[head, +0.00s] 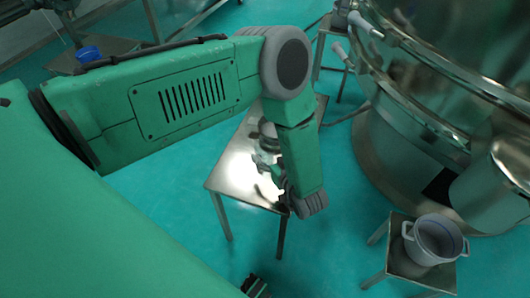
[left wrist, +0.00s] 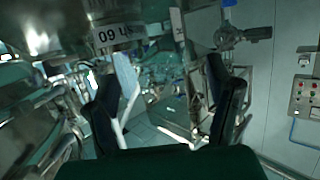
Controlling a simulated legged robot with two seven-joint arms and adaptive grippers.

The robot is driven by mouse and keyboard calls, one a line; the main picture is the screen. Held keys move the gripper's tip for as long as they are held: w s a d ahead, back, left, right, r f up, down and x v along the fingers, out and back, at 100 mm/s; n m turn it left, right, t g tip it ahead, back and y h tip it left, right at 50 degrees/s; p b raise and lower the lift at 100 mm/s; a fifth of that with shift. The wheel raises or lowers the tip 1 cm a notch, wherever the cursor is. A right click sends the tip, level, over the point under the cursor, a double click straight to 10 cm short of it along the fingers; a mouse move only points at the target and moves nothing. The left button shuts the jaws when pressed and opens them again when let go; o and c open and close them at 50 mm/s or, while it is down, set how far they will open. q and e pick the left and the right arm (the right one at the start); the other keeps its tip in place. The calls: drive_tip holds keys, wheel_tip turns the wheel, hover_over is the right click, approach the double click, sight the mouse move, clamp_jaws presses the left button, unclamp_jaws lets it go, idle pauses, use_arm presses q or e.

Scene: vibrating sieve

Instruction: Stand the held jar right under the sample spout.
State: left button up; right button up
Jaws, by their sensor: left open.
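My left gripper (left wrist: 162,78) is open in the left wrist view, with its two dark fingers spread wide apart. A see-through, blurred patch lies between the fingers; I cannot tell whether it is the jar. In the head view my left forearm hangs over the steel table (head: 233,165) and hides most of the gripper. Grey and shiny shapes beside the forearm are too small to tell. I cannot make out the sample spout for certain. A dark piece at the bottom edge of the head view may be my right gripper (head: 256,288).
The large steel sieve (head: 425,115) fills the right of the head view. A grey pot (head: 436,240) stands on a low stand before it. A blue item (head: 88,53) sits on a table at back left. A labelled steel cylinder (left wrist: 120,35) overhangs the left finger.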

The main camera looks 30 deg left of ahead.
use_arm(q)
drive_tip(key=b+x, duration=0.1)
drive_tip(key=x, duration=0.3)
drive_tip(key=shift+w+a+f, duration=0.1)
drive_tip(key=shift+w+a, duration=0.15)
drive_tip(key=shift+a, duration=0.1)
drive_tip(key=shift+d, duration=0.1)
drive_tip(key=c, duration=1.4)
